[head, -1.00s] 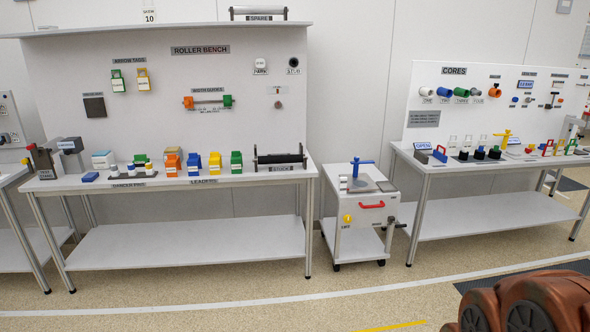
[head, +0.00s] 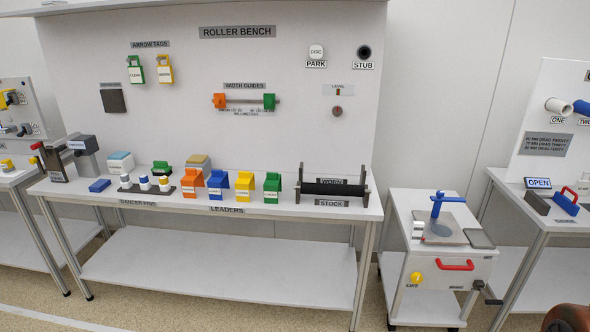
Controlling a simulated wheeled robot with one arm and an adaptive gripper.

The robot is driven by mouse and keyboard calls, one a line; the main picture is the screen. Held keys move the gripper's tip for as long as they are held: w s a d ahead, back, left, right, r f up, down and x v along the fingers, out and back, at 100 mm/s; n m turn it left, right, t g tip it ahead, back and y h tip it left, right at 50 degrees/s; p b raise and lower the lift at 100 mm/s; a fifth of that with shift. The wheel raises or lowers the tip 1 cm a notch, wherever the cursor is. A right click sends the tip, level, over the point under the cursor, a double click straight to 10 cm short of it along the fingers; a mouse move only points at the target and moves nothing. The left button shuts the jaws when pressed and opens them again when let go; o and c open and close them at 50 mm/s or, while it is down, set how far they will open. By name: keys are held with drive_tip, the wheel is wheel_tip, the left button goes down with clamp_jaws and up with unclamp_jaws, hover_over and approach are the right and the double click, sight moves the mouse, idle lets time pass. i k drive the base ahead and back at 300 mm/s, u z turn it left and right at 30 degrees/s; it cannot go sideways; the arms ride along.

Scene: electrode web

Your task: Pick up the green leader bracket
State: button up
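The green leader bracket (head: 272,188) stands upright on the roller bench top (head: 300,206), at the right end of the row above the LEADERS label. It is next to the yellow bracket (head: 244,187), with the blue bracket (head: 217,186) and the orange bracket (head: 192,184) further left. The black roller on its stand (head: 333,187) is to its right, with a gap between. My gripper is not in view, so its state does not show.
A white cart (head: 440,250) with a blue post stands right of the bench, with a gap between. Behind the leader row are a green item (head: 161,168) and a tan block (head: 198,161).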

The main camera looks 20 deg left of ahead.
sight(272, 184)
drive_tip(key=i, duration=2.6)
drive_tip(key=u, duration=3.55)
